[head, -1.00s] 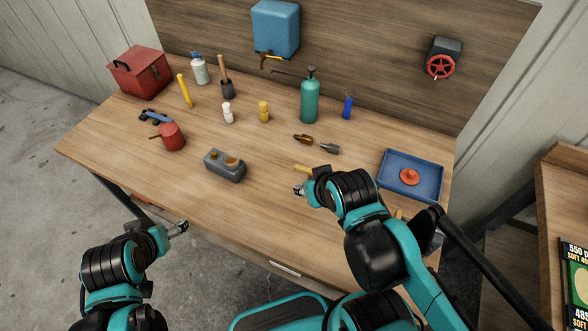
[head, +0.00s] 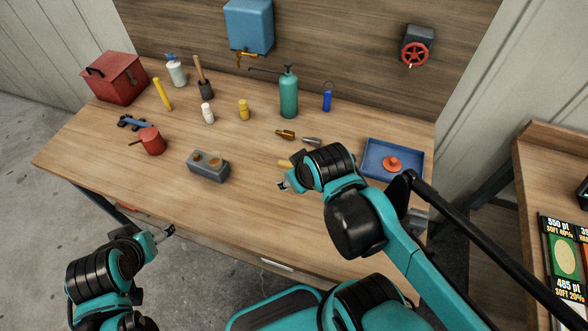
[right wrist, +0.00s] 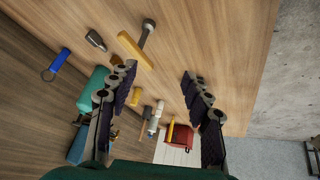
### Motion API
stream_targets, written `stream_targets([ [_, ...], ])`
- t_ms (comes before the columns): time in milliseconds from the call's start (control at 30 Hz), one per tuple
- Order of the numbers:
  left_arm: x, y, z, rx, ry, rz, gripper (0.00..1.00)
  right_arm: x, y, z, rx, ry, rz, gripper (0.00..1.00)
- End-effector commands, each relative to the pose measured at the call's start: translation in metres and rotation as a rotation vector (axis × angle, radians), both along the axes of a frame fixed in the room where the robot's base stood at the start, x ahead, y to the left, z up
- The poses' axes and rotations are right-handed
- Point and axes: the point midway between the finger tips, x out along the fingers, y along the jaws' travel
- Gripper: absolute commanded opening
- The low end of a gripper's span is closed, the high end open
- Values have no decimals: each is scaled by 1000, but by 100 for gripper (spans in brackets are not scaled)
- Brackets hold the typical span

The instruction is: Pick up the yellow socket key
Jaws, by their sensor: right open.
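The yellow socket key lies on the workbench; its yellow crossbar (head: 285,163) shows just beyond my right gripper (head: 283,186) in the head view, and my arm hides the rest. In the right wrist view the yellow bar (right wrist: 135,50) and its grey shaft and head show whole, ahead of and left of centre between the fingers. My right gripper (right wrist: 158,75) is open and empty, apart from the key. My left gripper (head: 170,231) hangs at the bench's front edge, with nothing seen in it; its jaws are too small to read.
A brass nozzle (head: 285,134) and a grey nozzle (head: 312,141) lie behind the key. A blue tray (head: 377,173) holding a red piece is to the right. A grey block (head: 208,168) is to the left, and a green bottle (head: 288,95) stands behind. The front middle of the bench is bare.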

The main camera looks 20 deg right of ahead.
Motion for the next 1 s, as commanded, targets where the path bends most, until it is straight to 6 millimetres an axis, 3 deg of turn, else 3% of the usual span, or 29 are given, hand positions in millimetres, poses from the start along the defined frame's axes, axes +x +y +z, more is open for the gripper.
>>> stream_targets([
  [233, 0, 0, 19, 0, 0, 0, 74, 39, -16, 6, -251, 214, 507, 49],
  [600, 0, 0, 36, 0, 0, 0, 74, 83, -41, -25, -393, 426, 1276, 49],
  [833, 0, 0, 35, 0, 0, 0, 74, 89, -45, -42, -397, 447, 1437, 49],
  [1000, 0, 0, 22, 0, 0, 0, 74, 89, -45, -74, -397, 448, 1440, 49],
])
